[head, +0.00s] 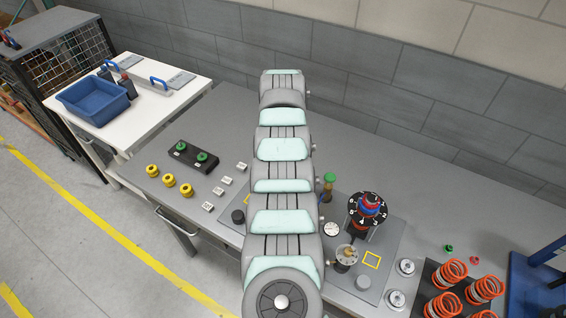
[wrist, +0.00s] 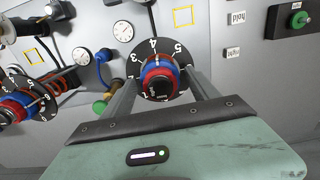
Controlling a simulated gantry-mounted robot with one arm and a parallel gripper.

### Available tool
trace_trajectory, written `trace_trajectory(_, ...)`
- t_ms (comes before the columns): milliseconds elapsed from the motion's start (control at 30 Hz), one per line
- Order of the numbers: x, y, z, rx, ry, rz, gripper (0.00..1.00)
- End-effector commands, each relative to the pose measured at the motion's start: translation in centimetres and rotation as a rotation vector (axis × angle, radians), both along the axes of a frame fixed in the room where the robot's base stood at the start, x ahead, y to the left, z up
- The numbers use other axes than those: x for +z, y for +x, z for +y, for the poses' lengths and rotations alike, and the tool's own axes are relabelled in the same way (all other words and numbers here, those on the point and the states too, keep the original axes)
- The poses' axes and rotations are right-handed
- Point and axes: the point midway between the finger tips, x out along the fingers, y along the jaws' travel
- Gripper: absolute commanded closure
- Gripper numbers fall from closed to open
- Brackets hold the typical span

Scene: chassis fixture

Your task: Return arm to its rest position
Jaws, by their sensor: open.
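My gripper (wrist: 160,84) shows in the wrist view, its two fingers apart. A black numbered dial (wrist: 142,55) with a red and blue knob (wrist: 158,77) appears between and beyond the fingers. I see no contact, and the distance to the knob is hard to tell. My arm (head: 283,190) stretches across the middle of the head view, over the grey workbench (head: 430,190). The arm hides the gripper there. A second numbered dial (wrist: 42,78) shows at the left of the wrist view.
Gauges (head: 332,229), a green-topped part (head: 329,180) and a dial (head: 369,208) stand right of the arm. Orange springs (head: 445,303) are at lower right. A green-button box (head: 193,154) and yellow parts (head: 169,181) lie left. A wall (head: 420,80) rises behind.

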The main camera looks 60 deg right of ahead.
Motion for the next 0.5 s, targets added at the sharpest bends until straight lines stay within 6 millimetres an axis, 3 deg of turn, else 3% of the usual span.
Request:
trace_trajectory(233, 0.7, 0.1, 0.0, 0.001, -0.001, -0.001, 0.31)
trace_trajectory(500, 4.7, 0.1, 0.0, 0.001, -0.001, -0.003, 0.31)
